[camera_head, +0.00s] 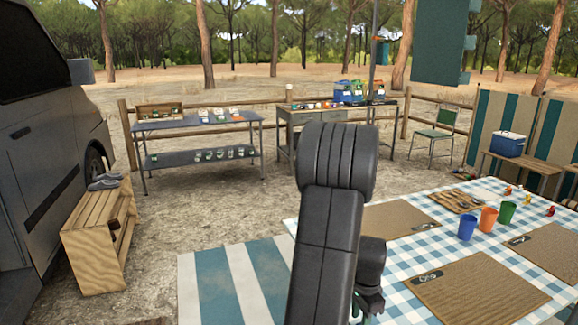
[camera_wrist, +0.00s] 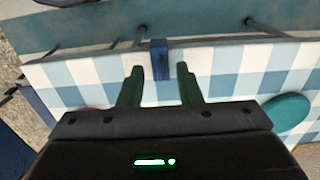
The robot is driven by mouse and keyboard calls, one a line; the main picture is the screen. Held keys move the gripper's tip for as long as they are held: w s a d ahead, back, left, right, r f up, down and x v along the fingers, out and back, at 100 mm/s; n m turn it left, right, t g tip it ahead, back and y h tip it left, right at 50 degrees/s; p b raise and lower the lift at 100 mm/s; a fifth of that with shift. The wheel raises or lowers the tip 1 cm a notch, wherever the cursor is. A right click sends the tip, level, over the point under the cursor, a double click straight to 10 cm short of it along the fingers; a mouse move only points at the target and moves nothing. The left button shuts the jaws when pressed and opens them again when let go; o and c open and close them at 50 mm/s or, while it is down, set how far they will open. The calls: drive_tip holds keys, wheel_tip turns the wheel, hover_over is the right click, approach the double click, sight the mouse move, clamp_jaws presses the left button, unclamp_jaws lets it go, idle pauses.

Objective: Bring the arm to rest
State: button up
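My arm rises in the middle of the head view and covers part of the checkered table (camera_head: 408,258). My gripper (camera_wrist: 159,84) shows in the wrist view with its two dark green fingers spread apart and nothing between them. It points towards the blue-and-white checkered cloth (camera_wrist: 232,68) near a table edge; the exact height above it cannot be told. A small blue piece (camera_wrist: 159,58) sits at the cloth's edge beyond the fingertips. In the head view the gripper is mostly hidden behind my arm.
The table bears woven mats (camera_head: 478,288), a blue cup (camera_head: 467,228), an orange cup (camera_head: 488,220) and a green cup (camera_head: 506,212). A teal round thing (camera_wrist: 287,112) lies right of my gripper. A wooden crate (camera_head: 98,235) stands by the van; sandy ground between is free.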

drive_tip(key=shift+f, duration=0.6)
drive_tip(key=shift+s+a, duration=0.15)
drive_tip(key=shift+a, duration=0.25)
drive_tip(key=shift+d, duration=0.1)
drive_tip(key=shift+d+r, duration=0.15)
drive_tip(key=shift+d, duration=0.15)
wheel_tip(320, 180, up, 13)
drive_tip(key=p, duration=0.1)
wheel_tip(320, 180, down, 14)
drive_tip(key=shift+r+b, duration=0.2)
drive_tip(key=shift+b, duration=0.4)
drive_tip(key=s+a, duration=0.2)
drive_tip(key=a, duration=0.4)
drive_tip(key=shift+r, duration=0.15)
